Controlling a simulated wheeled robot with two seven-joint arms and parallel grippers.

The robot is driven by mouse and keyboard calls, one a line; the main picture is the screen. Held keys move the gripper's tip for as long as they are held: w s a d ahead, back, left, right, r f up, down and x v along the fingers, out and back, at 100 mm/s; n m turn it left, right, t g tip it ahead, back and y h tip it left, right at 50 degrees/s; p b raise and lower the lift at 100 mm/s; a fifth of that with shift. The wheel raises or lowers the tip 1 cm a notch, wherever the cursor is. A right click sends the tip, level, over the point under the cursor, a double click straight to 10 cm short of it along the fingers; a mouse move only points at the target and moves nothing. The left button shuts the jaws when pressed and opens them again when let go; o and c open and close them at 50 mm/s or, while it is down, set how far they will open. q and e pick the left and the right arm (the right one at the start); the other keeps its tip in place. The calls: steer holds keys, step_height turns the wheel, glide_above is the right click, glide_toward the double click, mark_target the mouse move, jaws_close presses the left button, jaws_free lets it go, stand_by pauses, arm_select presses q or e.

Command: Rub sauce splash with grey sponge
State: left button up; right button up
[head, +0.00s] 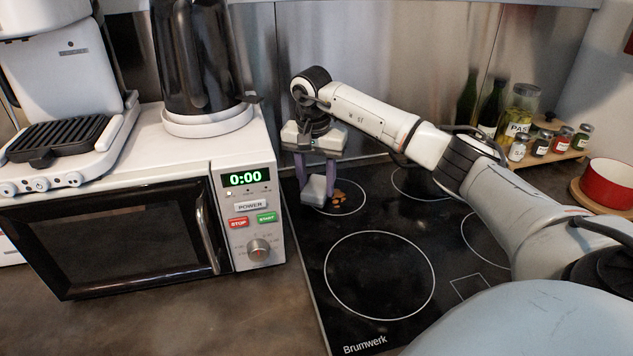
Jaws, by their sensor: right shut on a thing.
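The grey sponge (314,190) is a small light grey block low over the back left ring of the black cooktop (440,262). My right gripper (315,178) points down and is shut on the sponge, with its purple fingers on either side. The sauce splash (338,199) is a cluster of orange-brown spots on the cooktop, just right of the sponge. Whether the sponge touches the glass or covers part of the splash I cannot tell. My left gripper is not in view.
A white microwave (248,180) stands close to the left of the cooktop, with a black kettle (197,60) on top. A coffee machine (60,70) is far left. A red pot (608,184) and spice jars (540,143) stand at right. The front of the cooktop is clear.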

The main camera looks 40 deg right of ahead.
steer(key=shift+f, duration=0.3)
steer(key=shift+f+b, duration=0.4)
steer(key=shift+f, duration=0.35)
steer(key=shift+d, duration=0.1)
